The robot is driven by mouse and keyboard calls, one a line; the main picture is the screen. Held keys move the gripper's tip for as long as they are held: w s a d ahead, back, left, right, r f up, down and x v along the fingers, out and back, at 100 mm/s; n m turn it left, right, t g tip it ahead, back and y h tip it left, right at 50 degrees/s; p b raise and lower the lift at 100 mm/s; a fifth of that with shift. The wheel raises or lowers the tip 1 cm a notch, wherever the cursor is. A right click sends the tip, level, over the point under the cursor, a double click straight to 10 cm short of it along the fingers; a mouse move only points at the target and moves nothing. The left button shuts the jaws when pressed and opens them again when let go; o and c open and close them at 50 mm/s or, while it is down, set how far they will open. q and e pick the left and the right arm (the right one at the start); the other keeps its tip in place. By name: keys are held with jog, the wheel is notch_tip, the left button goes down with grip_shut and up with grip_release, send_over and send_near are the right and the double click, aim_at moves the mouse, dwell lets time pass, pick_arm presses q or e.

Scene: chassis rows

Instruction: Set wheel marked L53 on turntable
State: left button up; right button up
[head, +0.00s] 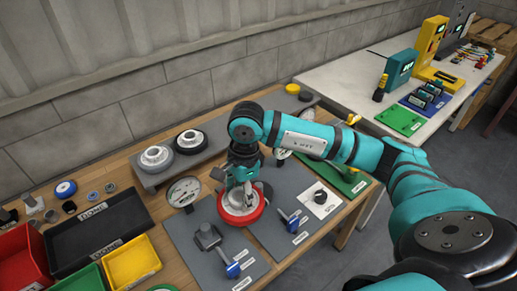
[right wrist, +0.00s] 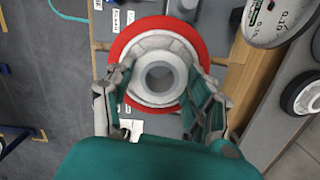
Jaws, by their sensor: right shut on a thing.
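My right gripper (head: 241,190) is shut on a wheel with a red rim and pale hub (head: 242,220), above the grey mats on the wooden bench. In the right wrist view the two fingers of the right gripper (right wrist: 163,100) stand on either side of the red-rimmed wheel (right wrist: 160,76), whose hub faces the camera. I cannot read a mark L53 on it. I cannot make out a turntable for sure. My left gripper is not in view.
A round dial gauge (head: 184,192) stands left of the held wheel. A grey tool with a blue end (head: 212,240) lies on the front mat. Black (head: 98,232), yellow (head: 131,262) and red (head: 22,264) trays fill the left. A white table (head: 345,84) stands behind at right.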

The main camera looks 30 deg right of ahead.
jog(key=w+d+m+p, duration=0.1)
jog(key=m, duration=0.2)
jog(key=w+d+m+p, duration=0.1)
jog(key=m, duration=0.2)
jog(key=w+d+m+t+p, duration=0.1)
jog(key=m, duration=0.3)
jog(key=shift+w+d+r+h, duration=0.2)
jog(key=shift+w+r+h, duration=0.05)
jog(key=shift+w+h, duration=0.1)
jog(key=w+d+f+m, duration=0.1)
jog(key=d+m, duration=0.1)
jog(key=m, duration=0.3)
jog(key=w+d+f+m+h+p, duration=0.1)
jog(key=d+f+m, duration=0.1)
jog(key=m, duration=0.4)
jog(key=w+d+f+m+p, duration=0.1)
jog(key=w+d+m, duration=0.1)
jog(key=m, duration=0.4)
jog(key=shift+d+f+h, duration=0.15)
jog(key=shift+d+h, duration=0.2)
jog(key=shift+d, duration=0.3)
jog(key=shift+f, duration=0.6)
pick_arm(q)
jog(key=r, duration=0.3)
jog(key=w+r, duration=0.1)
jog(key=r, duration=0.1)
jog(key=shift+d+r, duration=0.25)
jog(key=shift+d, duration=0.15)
